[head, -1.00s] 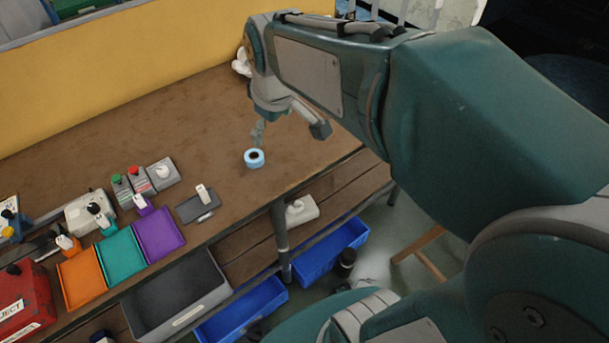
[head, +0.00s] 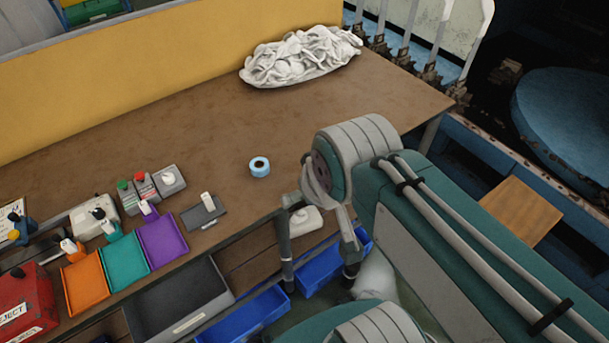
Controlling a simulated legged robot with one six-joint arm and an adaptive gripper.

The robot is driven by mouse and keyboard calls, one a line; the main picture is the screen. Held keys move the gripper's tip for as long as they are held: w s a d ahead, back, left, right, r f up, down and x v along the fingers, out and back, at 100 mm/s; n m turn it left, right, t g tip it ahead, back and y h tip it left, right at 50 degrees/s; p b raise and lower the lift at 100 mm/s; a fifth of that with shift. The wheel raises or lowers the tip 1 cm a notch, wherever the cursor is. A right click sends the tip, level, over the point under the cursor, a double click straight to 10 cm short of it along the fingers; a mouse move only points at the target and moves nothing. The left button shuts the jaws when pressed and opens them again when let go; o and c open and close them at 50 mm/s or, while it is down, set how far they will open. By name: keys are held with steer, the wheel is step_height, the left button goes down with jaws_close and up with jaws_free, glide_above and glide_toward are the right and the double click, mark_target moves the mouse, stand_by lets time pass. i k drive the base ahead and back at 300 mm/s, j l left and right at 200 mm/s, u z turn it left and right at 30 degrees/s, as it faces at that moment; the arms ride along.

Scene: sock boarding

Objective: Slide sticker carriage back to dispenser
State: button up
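A dark grey slab with a white upright grip (head: 207,201) lies near the table's front edge, right of the purple tray; it may be the sticker carriage. A small white box with a dark knob (head: 95,216) stands behind the coloured trays; I cannot tell whether it is the dispenser. A light blue ring-shaped roll (head: 260,167) lies alone on the table. My gripper (head: 350,255) hangs past the table's front edge, right of the slab and clear of it. It is small and seen edge-on, so its fingers are unclear.
Orange (head: 85,287), teal (head: 124,262) and purple (head: 163,238) trays line the front edge. A red reject box (head: 22,307) is at left. A white cloth heap (head: 300,57) lies at the back. The table's middle is mostly clear.

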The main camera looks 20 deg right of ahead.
mark_target(27, 226)
steer(key=k+u, duration=0.2)
steer(key=u, duration=0.25)
steer(key=k+u, duration=0.15)
steer(key=u, duration=0.3)
steer(key=k+j+u, duration=0.1)
steer(key=u, duration=0.4)
steer(key=j+z, duration=0.2)
steer(key=z, duration=0.5)
steer(key=i+j+z, duration=0.15)
steer(key=j, duration=0.3)
steer(key=i+j+z, duration=0.2)
steer(key=j, duration=0.2)
steer(key=j+z, duration=0.15)
steer(key=j, duration=0.3)
steer(key=i+j+z, duration=0.2)
steer(key=j, duration=1.5)
